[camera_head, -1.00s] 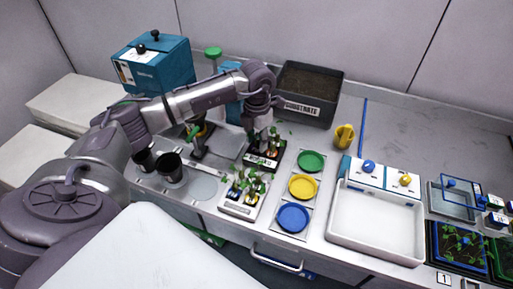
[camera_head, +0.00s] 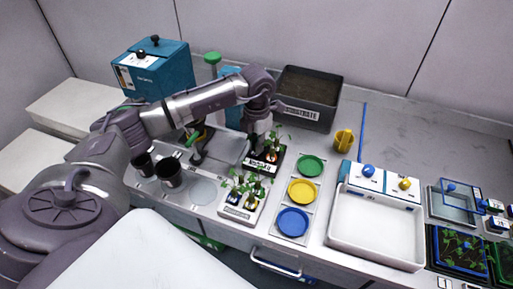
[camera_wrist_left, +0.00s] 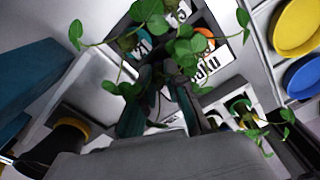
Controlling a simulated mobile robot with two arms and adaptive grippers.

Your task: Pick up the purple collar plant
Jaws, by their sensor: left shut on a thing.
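My left gripper (camera_head: 258,138) points down at the black plant tray (camera_head: 250,168), which holds small potted plants with coloured collars. In the left wrist view the dark fingers (camera_wrist_left: 160,100) are shut on a plant (camera_wrist_left: 165,30), whose green leaves spread over the picture. Its collar is hidden, so I cannot tell its colour. An orange collar (camera_wrist_left: 204,34) shows beside it. No purple collar shows clearly in either view. My right gripper is not in view.
A white tray with plants (camera_head: 237,213) stands in front of the black tray. Green (camera_head: 311,166), yellow (camera_head: 302,191) and blue (camera_head: 292,221) dishes stand to the right. A substrate box (camera_head: 308,108) is behind. An empty white basin (camera_head: 376,232) stands farther right.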

